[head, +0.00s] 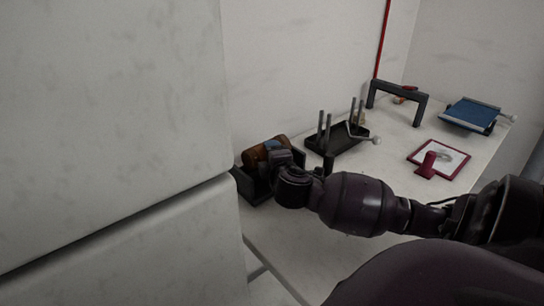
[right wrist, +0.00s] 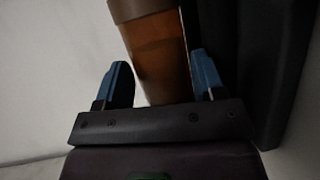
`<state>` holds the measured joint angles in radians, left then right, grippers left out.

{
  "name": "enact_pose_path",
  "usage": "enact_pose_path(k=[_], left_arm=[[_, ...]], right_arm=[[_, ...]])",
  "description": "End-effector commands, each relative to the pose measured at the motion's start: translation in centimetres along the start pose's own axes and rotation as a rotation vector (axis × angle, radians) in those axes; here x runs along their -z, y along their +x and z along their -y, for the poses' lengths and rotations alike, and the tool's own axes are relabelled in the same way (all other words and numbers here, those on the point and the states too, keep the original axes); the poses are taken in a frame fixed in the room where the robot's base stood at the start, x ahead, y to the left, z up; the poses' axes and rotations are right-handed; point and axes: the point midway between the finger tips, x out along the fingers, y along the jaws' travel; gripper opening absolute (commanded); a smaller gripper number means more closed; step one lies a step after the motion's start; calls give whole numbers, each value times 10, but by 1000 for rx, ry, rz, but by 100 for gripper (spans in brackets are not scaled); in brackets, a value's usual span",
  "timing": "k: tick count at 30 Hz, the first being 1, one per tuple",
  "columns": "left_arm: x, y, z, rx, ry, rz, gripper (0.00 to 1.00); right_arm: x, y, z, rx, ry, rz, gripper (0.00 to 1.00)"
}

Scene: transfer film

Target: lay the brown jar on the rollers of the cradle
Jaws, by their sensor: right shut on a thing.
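The brown jar (head: 252,156) lies on its side at the dark cradle (head: 247,187), near the table's left end in the head view. My right gripper (head: 273,147) is shut on the jar. In the right wrist view the jar (right wrist: 160,50) stands between the two blue fingers of my right gripper (right wrist: 163,75). A dark wall, likely the cradle's (right wrist: 278,65), is close to the right of the jar there. The rollers are hidden, so I cannot tell whether the jar touches them. My left gripper is out of view.
A black tray with upright rods (head: 342,141) stands right of the cradle. Farther right are a dark arch (head: 398,89), a framed plate with a magenta handle (head: 440,160) and a blue-topped stand (head: 470,113). A large pale block (head: 115,130) fills the left side.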

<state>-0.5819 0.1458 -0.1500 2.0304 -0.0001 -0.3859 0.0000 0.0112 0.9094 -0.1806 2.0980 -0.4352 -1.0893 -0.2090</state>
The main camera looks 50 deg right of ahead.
Motion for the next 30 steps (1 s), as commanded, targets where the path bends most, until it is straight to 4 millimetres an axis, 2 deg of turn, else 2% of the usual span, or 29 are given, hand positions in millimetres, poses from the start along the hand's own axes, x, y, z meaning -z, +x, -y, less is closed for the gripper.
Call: enact_pose_path(k=[1,8,9,12,17,20,24,25,30], left_arm=[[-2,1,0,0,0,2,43],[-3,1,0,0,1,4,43],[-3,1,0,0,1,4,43],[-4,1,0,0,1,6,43],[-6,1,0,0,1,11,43],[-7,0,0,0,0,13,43],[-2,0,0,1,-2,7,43],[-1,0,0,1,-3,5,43],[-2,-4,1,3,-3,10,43]], right_arm=[[-1,0,16,31,0,2,13],[-2,0,21,40,0,5,13],[-2,0,22,41,0,5,69],[-2,0,23,43,0,6,82],[-2,-5,23,43,1,6,83],[-2,-15,22,42,3,6,83],[-1,-40,17,35,4,5,82],[-1,-46,16,33,4,4,91],[0,-77,8,17,4,3,93]])
